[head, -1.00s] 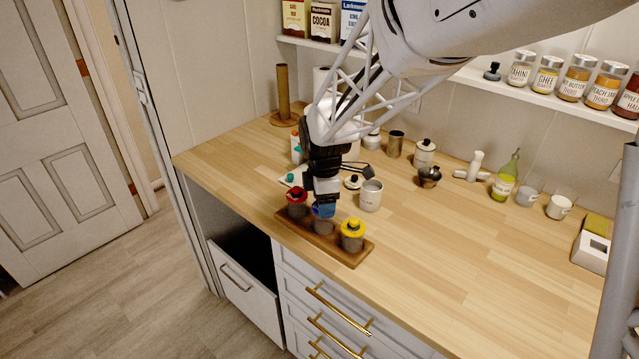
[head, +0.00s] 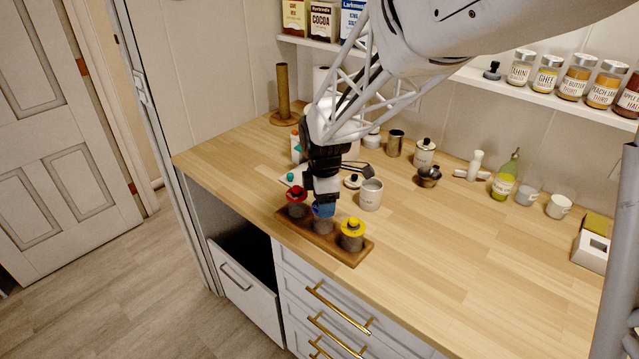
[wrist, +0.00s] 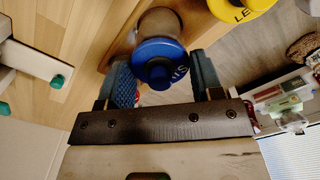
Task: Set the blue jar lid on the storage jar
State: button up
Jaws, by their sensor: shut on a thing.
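The blue lid (wrist: 158,60), with a round knob and white lettering, is between my fingertips in the wrist view. My gripper (wrist: 163,78) is shut on it, a blue-padded finger at each side. The grey-brown storage jar (wrist: 160,22) is directly at the lid; whether the lid rests fully on its rim or a small gap remains, I cannot tell. In the head view the jar (head: 323,227) stands upright in the middle of the wooden tray (head: 347,260), and my gripper (head: 326,208) points down over it, hiding most of the lid.
A red-lidded jar (head: 297,204) and a yellow-lidded jar (head: 352,236) flank the middle jar closely on the tray. Several items line the wall; the counter (head: 460,260) to the right is clear.

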jog(key=shift+f, duration=0.4)
dwell(0.5)
jog(key=o, duration=1)
jog(key=shift+o, duration=0.2)
jog(key=shift+o, duration=0.6)
jog(key=shift+r, duration=0.1)
jog(key=shift+r, duration=3.4)
